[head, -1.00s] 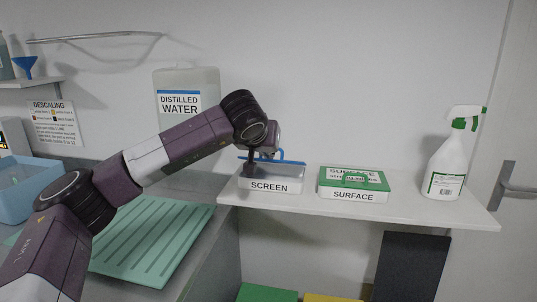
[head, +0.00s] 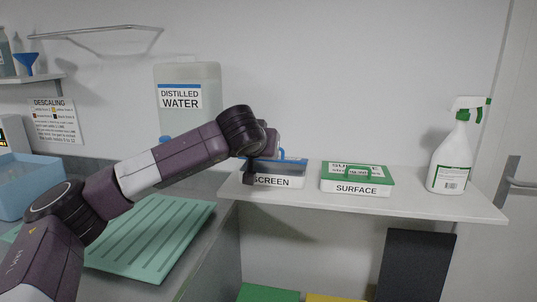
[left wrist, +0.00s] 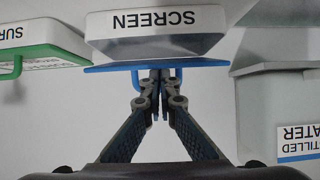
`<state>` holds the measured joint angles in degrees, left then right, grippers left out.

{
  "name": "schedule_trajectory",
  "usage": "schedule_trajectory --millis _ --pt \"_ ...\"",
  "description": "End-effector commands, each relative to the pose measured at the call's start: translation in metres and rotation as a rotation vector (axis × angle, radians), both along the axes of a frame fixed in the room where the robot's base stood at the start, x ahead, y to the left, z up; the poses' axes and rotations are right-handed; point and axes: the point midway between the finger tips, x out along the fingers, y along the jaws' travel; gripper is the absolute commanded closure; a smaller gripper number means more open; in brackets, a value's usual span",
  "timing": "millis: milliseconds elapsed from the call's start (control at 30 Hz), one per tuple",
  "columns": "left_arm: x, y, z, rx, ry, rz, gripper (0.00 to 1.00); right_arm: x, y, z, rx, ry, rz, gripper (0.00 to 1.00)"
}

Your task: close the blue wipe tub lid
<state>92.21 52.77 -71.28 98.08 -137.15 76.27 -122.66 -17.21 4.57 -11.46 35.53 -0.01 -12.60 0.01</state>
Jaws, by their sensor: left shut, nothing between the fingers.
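The blue wipe tub (head: 285,183), labelled SCREEN, stands on the white shelf. Its blue lid (head: 291,160) shows as a thin edge above the dark tub opening, with a handle loop (head: 282,153) on top; the lid looks raised, its exact angle unclear. My left gripper (head: 249,179) is shut and empty at the tub's left front, covering part of the label. In the upside-down left wrist view, the shut fingertips (left wrist: 160,77) overlap the middle of the lid edge (left wrist: 110,67), in front of the handle. I cannot tell whether they touch it. My right gripper is not in view.
A green-lidded SURFACE tub (head: 357,182) stands close to the right, its lid down. A spray bottle (head: 450,165) stands further right on the shelf (head: 410,206). A distilled water jug (head: 205,80) is behind my arm. A ribbed green mat (head: 150,235) lies on the left counter.

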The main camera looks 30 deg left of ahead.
Motion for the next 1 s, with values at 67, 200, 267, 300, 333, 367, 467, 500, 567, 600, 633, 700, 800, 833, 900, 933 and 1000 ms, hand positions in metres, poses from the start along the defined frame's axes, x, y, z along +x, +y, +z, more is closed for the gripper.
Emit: schedule_trajectory --millis 67,200,267,300,333,367,467,500,567,600,633,700,800,833,900,933,1000 --pt "-0.001 0.0 0.0 0.0 0.0 0.0 1.0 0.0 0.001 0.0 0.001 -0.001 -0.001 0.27" --pt "-0.005 -0.001 0.003 0.0 -0.001 -0.001 1.0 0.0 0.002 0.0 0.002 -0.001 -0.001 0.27" --pt "-0.007 -0.002 0.004 0.0 -0.001 -0.001 1.0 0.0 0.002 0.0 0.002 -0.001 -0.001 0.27" --pt "-0.009 -0.002 0.005 -0.001 -0.001 0.0 1.0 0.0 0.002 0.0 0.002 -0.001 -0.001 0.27" --pt "-0.01 -0.003 0.006 -0.001 -0.001 0.0 1.0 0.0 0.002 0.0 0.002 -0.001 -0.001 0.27" --pt "-0.011 -0.003 0.007 0.0 -0.001 0.0 1.0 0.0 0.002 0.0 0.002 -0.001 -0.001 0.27" --pt "-0.014 -0.003 0.008 -0.001 0.0 0.0 1.0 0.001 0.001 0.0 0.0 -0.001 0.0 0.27" --pt "-0.014 -0.003 0.008 -0.001 0.0 0.0 1.0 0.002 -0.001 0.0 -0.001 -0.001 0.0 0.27" --pt "-0.017 -0.004 0.01 -0.001 -0.001 0.0 1.0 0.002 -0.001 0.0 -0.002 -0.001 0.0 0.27" --pt "-0.019 -0.005 0.012 -0.001 -0.001 0.0 1.0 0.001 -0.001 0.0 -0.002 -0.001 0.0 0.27" --pt "-0.022 -0.006 0.013 -0.002 -0.001 -0.001 1.0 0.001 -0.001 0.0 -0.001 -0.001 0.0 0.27" --pt "-0.031 -0.008 0.019 -0.001 -0.002 -0.003 1.0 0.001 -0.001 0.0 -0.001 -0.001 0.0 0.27" --pt "-0.049 -0.013 0.03 0.0 -0.004 -0.002 1.0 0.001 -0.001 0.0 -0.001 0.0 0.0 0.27" --pt "-0.055 -0.015 0.033 0.0 -0.004 -0.003 1.0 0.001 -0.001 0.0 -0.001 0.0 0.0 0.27" --pt "-0.068 -0.017 0.04 0.002 -0.005 -0.001 1.0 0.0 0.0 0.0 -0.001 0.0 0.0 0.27" --pt "-0.073 -0.019 0.043 0.0 -0.004 -0.003 1.0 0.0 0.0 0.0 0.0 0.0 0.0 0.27" --pt "-0.085 -0.022 0.05 0.001 -0.004 -0.002 1.0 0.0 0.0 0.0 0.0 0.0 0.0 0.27"
